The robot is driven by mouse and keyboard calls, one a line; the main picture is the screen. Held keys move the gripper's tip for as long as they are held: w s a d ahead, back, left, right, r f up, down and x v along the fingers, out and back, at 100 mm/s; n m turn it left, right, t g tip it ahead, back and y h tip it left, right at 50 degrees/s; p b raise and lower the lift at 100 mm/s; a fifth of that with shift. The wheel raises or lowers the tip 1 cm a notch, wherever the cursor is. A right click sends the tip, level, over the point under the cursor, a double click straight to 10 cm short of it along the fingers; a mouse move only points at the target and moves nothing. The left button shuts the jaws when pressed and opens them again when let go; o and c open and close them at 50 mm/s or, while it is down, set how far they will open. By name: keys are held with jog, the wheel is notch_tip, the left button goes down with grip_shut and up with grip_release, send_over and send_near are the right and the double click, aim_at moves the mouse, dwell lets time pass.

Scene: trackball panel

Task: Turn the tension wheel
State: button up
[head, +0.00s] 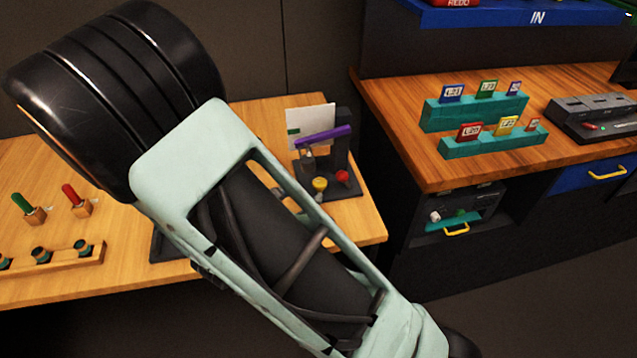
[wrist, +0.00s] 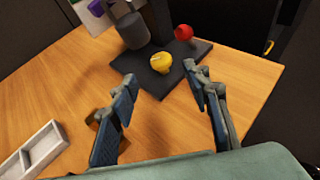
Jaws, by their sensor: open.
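A small device with a dark base (head: 345,187) stands near the right end of the wooden table. It carries a yellow knob (head: 320,185), a red knob (head: 342,176) and a purple bar (head: 322,135). No label shows which part is the tension wheel. In the wrist view, the yellow knob (wrist: 160,63) sits on the dark base (wrist: 186,58), with the red knob (wrist: 183,32) behind it to the right. My gripper (wrist: 160,75) is open and empty, its fingertips on either side of the line to the yellow knob, apart from it. In the head view my arm hides the gripper.
A dark cylinder (wrist: 132,29) stands on the device, left of the yellow knob. A white tray (wrist: 45,145) lies at lower left. Red and green handles (head: 70,195) stand at the table's left. A second bench (head: 440,175) with teal card racks (head: 485,145) stands at right.

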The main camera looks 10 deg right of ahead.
aim_at(319, 182)
jog(key=x, duration=0.8)
jog(key=shift+w+d+f+b, duration=0.2)
jog(key=shift+w+b, duration=0.05)
jog(key=shift+b, duration=0.1)
jog(key=c, duration=1.1)
jog(key=shift+c, duration=0.3)
